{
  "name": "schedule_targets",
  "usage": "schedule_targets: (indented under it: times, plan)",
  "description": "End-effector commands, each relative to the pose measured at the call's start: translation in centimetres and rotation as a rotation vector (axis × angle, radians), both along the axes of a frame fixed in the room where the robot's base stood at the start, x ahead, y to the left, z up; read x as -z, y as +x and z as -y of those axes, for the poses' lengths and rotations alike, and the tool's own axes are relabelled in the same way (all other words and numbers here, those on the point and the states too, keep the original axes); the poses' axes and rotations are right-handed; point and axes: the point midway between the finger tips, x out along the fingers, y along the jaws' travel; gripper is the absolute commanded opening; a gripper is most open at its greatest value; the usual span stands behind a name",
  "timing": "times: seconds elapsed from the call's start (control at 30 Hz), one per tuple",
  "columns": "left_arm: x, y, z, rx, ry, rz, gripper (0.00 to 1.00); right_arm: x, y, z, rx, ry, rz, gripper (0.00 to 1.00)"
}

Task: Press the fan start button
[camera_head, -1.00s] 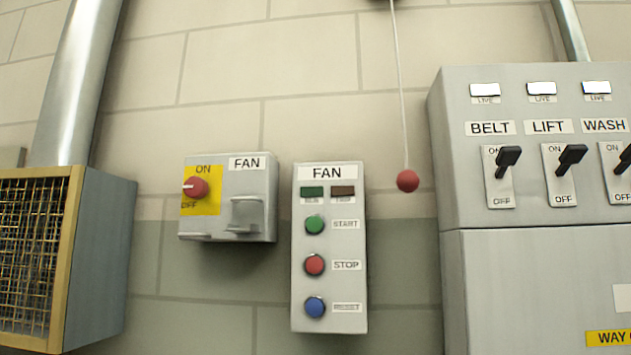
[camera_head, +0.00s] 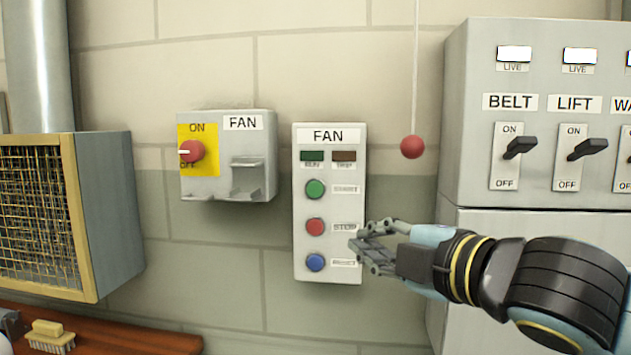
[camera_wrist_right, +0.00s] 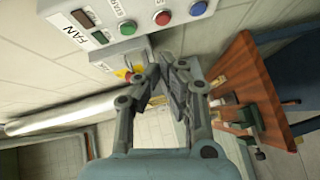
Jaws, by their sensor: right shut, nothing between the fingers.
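The fan control box (camera_head: 329,202) is a grey upright panel on the wall, with its FAN label at the top. Its green START button (camera_head: 315,189) sits above a red STOP button (camera_head: 315,227) and a blue button (camera_head: 316,262). In the right wrist view the green button (camera_wrist_right: 128,27) shows near the top. My right gripper (camera_head: 360,236) is shut and empty, with its fingertips by the panel's right edge at about STOP height. Whether it touches the panel I cannot tell. My left gripper is not clearly in view.
A FAN rotary switch box (camera_head: 228,190) is left of the panel. A red ball (camera_head: 412,147) hangs on a cord to the right. A grey cabinet (camera_head: 475,120) with levers stands further right. A mesh-fronted box (camera_head: 110,190) is at left. A brush (camera_head: 50,336) lies on a reddish-brown surface (camera_head: 140,340).

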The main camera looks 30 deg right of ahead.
Motion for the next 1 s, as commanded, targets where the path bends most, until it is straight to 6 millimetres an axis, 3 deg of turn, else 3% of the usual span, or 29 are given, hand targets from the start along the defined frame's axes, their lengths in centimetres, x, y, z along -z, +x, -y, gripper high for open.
schedule_targets:
  times: [0.1, 0.2, 0.63, 0.87, 1.0]
  plan:
    - [0.0, 0.0, 0.0, 0.0, 0.0, 0.0, 0.62, -2.8, 0.6, -1.2, -0.09, -0.137, 0.101, 0.0]
    - [0.0, 0.0, 0.0, 0.0, 0.0, 0.0, 0.62, -3.8, 0.7, -1.7, -0.123, -0.188, 0.139, 0.0]
    - [0.4, 0.0, 0.0, 0.0, 0.0, -0.001, 0.62, -3.9, 1.0, -1.8, -0.125, -0.193, 0.146, 0.0]
    - [3.2, -0.2, 0.0, 0.0, -0.001, -0.002, 0.62, -3.6, 3.3, -2.0, -0.125, -0.189, 0.151, 0.0]
    - [5.8, -0.2, 0.1, 0.0, -0.001, -0.004, 0.62, -3.3, 4.6, -2.0, -0.12, -0.188, 0.152, 0.0]
